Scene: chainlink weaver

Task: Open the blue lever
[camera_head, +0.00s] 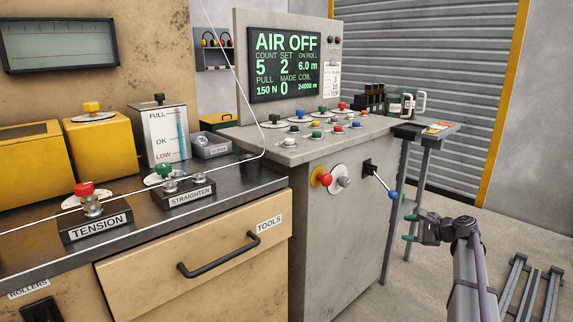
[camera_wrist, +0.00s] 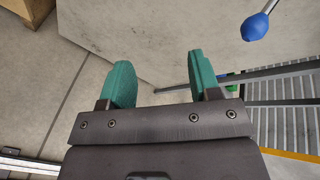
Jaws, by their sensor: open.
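The blue lever (camera_head: 392,194) is a metal rod with a blue ball knob at its lower end. It is mounted on a black bracket on the side of the grey console and slants down to the right. In the wrist view the blue knob (camera_wrist: 255,27) shows at the upper right, apart from the fingers. My gripper (camera_head: 409,227) is to the right of and below the knob in the head view. Its two green fingers (camera_wrist: 160,85) are spread with nothing between them.
A red knob on a yellow disc (camera_head: 324,178) and a silver knob (camera_head: 343,182) sit left of the lever on the console (camera_head: 330,240). Metal rails (camera_head: 535,290) lie on the floor at right.

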